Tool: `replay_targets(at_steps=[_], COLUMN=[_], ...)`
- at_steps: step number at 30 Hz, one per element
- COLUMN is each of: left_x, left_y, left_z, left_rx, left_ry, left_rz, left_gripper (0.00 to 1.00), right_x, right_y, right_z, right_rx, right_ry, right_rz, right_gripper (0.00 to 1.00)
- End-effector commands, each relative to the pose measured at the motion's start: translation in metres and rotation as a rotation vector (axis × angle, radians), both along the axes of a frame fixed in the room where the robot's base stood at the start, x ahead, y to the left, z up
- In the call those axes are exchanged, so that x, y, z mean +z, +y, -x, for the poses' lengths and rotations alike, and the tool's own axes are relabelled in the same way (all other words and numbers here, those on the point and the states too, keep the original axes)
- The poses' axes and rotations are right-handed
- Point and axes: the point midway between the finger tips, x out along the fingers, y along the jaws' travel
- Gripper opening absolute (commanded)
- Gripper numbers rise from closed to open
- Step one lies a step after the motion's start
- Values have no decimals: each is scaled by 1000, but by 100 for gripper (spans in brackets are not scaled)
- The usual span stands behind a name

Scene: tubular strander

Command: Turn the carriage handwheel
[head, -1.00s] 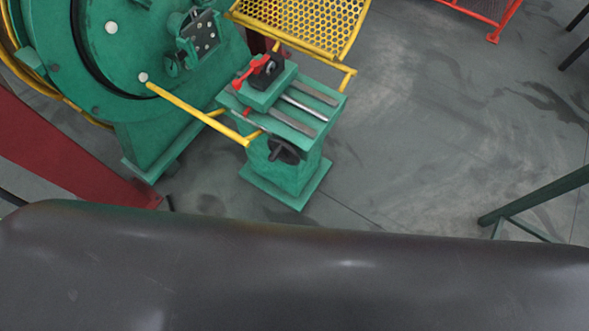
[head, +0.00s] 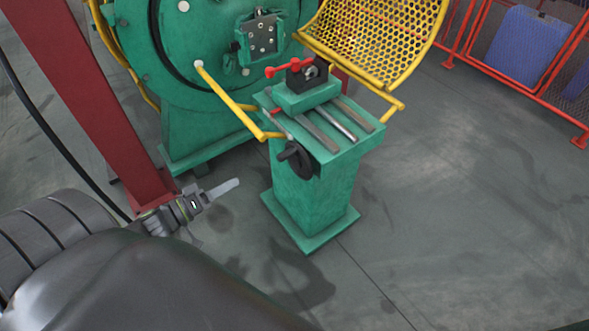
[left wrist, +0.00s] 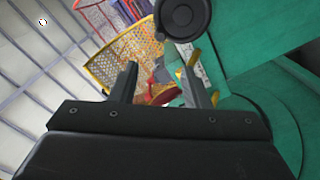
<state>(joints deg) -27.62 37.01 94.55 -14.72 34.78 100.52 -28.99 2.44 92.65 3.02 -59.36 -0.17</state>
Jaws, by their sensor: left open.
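The carriage handwheel (head: 297,160) is a small black wheel with a crank knob on the near left face of the green carriage pedestal (head: 315,195). My left gripper (head: 228,188) is to the left of the pedestal and lower than the wheel in the head view, apart from it. In the left wrist view my left gripper (left wrist: 162,76) is open, its two dark fingers apart with nothing held. A round black disc at the top of that view looks like the handwheel (left wrist: 184,16), beyond the fingertips. My right gripper is not in view.
A yellow bar (head: 232,100) runs past the handwheel from the green machine drum (head: 200,50). A yellow mesh guard (head: 385,35) stands open behind the carriage. A red column (head: 95,100) rises at left. Floor (head: 450,200) to the right is clear.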

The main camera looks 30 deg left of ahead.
Motion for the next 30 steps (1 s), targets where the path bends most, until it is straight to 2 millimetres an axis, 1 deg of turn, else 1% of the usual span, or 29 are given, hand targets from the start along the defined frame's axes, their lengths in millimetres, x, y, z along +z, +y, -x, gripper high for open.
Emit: replay_targets(at_steps=[5,12,24,27,30], left_x=[2,2,2,1,1], left_y=[-8,-26,-56,-61,-64], left_z=[-17,-62,-135,-147,-155], left_rx=[-3,-1,1,1,0], left_ry=[-5,-6,-3,-3,-2], left_rz=[4,3,3,3,2], left_gripper=[43,43,43,43,43], right_x=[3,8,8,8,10], right_y=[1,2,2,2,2], right_z=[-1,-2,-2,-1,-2], right_rx=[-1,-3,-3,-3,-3], right_ry=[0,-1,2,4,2], right_rz=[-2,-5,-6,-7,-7], right_gripper=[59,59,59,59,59])
